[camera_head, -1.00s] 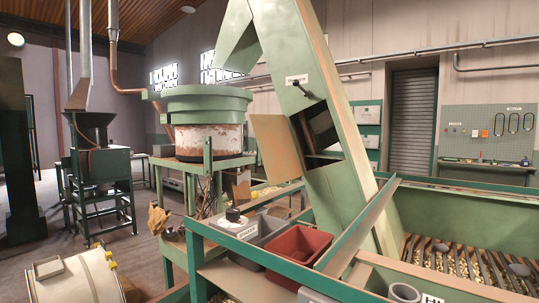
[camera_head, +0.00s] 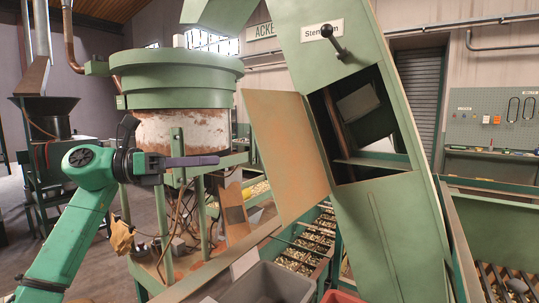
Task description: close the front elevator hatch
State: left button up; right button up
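The front elevator hatch (camera_head: 285,150) is a flat tan-brown panel. It stands swung open to the left of a dark opening (camera_head: 385,165) in the slanted green elevator (camera_head: 385,225). Its right edge is by the opening's left side. A black-knobbed lever (camera_head: 334,42) sits on the elevator above the opening, beside a white label. My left gripper (camera_head: 217,160) is left of the hatch, in front of the green round hopper. Its dark purple fingers point right, apart from the hatch. They overlap edge-on, so their gap is hidden. My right gripper is not in view.
The green round hopper (camera_head: 175,78) stands on a green frame at left. A grey bin (camera_head: 265,285) and part of a red bin (camera_head: 340,297) lie at the bottom. Trays of nuts (camera_head: 305,245) sit below the hatch. Green sloped panels (camera_head: 495,240) are at right.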

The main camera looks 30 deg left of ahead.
aim_at(262, 158)
pick_arm(q)
jog(key=p+x, duration=0.5)
jog(key=x, duration=0.6)
jog(key=shift+w, duration=0.45)
jog(key=shift+d, duration=0.2)
jog(key=shift+a+f, duration=0.1)
jog(key=shift+f, duration=0.05)
grip_shut()
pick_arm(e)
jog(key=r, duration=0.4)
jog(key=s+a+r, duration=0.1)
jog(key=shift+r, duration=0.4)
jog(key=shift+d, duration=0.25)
